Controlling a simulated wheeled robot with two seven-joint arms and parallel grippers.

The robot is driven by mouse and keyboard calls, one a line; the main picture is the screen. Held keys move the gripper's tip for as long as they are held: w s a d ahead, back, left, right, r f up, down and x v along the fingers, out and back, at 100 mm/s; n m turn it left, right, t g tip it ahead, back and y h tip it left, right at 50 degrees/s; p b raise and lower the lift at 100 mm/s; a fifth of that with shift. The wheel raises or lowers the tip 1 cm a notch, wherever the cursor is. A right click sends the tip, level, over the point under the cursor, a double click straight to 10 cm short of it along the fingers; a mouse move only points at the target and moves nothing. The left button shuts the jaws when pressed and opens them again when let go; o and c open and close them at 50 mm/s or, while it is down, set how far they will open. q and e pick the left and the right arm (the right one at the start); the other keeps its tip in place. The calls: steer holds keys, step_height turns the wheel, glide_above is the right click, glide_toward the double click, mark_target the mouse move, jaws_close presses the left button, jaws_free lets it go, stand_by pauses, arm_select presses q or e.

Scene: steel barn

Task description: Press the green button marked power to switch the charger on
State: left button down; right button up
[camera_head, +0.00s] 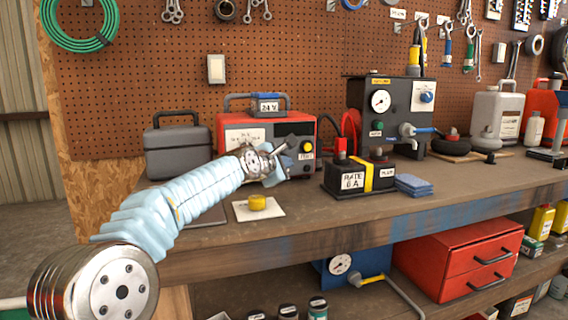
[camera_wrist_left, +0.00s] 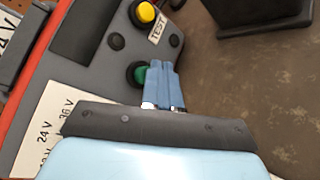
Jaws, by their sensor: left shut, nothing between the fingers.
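The charger (camera_head: 226,126) is a red box with a dark front panel and a 24 V label on top, standing at the back of the bench. In the left wrist view its green button (camera_wrist_left: 136,76) sits in a dark ring, partly covered by my fingers. A yellow button (camera_wrist_left: 145,12) marked TEST is farther along the panel. My left gripper (camera_wrist_left: 161,72) is shut and empty, its blue fingertips right at the green button's edge; I cannot tell whether they touch it. In the head view my left gripper (camera_head: 284,149) hides the green button. My right gripper is not in view.
A black battery (camera_head: 345,193) with a red terminal stands right of my gripper. A yellow cap (camera_head: 257,202) on a white card lies in front. A grey case (camera_head: 178,152) is left of the charger.

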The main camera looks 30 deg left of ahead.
arm_select(q)
steer(key=shift+w+a, duration=0.35)
steer(key=shift+a, duration=0.05)
stand_by(0.5)
steer(key=shift+s+d+r+p, duration=0.15)
steer(key=shift+s+d+p, duration=0.3)
steer(key=shift+d+p, duration=0.1)
steer(key=shift+s+d+p, duration=0.3)
steer(key=shift+s+d, duration=0.05)
